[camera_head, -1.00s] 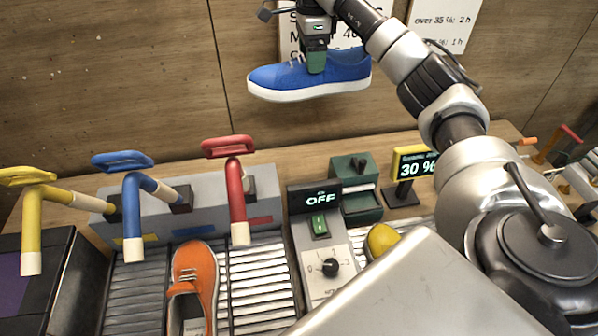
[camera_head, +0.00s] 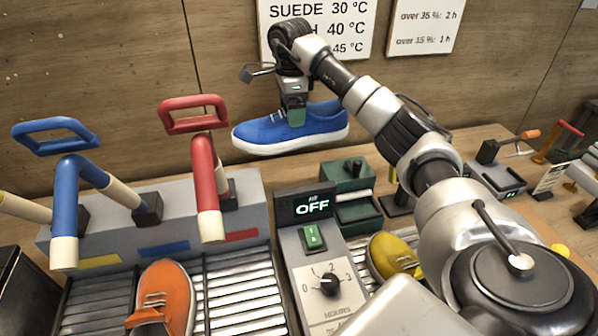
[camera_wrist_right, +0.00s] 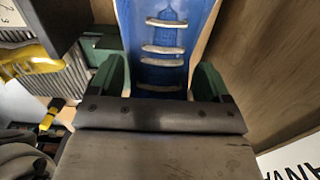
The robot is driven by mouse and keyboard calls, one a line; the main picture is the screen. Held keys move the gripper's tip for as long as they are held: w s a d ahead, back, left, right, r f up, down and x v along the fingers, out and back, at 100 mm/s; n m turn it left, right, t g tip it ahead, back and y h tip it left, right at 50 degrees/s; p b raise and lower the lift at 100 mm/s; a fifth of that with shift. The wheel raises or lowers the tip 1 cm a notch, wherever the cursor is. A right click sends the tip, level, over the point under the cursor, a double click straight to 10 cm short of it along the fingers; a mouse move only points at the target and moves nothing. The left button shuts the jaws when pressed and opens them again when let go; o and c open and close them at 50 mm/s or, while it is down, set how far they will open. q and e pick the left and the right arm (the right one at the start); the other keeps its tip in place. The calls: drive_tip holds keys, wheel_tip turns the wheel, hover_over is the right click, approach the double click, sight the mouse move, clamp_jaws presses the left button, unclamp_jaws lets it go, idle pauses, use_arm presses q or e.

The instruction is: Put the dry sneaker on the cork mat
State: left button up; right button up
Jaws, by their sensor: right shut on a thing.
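A blue sneaker (camera_head: 325,122) with a white sole hangs in the air in front of the wooden wall, toe to the left. My right gripper (camera_head: 295,116) is shut on it from above, around its upper. In the right wrist view the blue sneaker (camera_wrist_right: 165,12) and its pale laces lie between the green fingers of my right gripper (camera_wrist_right: 160,80). I cannot make out a cork mat in either view. My left gripper is not in view.
An orange sneaker (camera_head: 166,290) lies on the slatted rack, below blue (camera_head: 66,195) and red (camera_head: 205,185) tube handles. A control box (camera_head: 325,285) reads OFF. A yellow sneaker (camera_head: 392,252) is partly hidden by my arm. A green box (camera_head: 349,180) stands behind.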

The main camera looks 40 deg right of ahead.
wheel_tip(320, 180, down, 16)
drive_tip(key=p, duration=0.3)
drive_tip(key=shift+f, duration=0.4)
drive_tip(key=o, duration=1.4)
drive_tip(key=shift+f, duration=0.1)
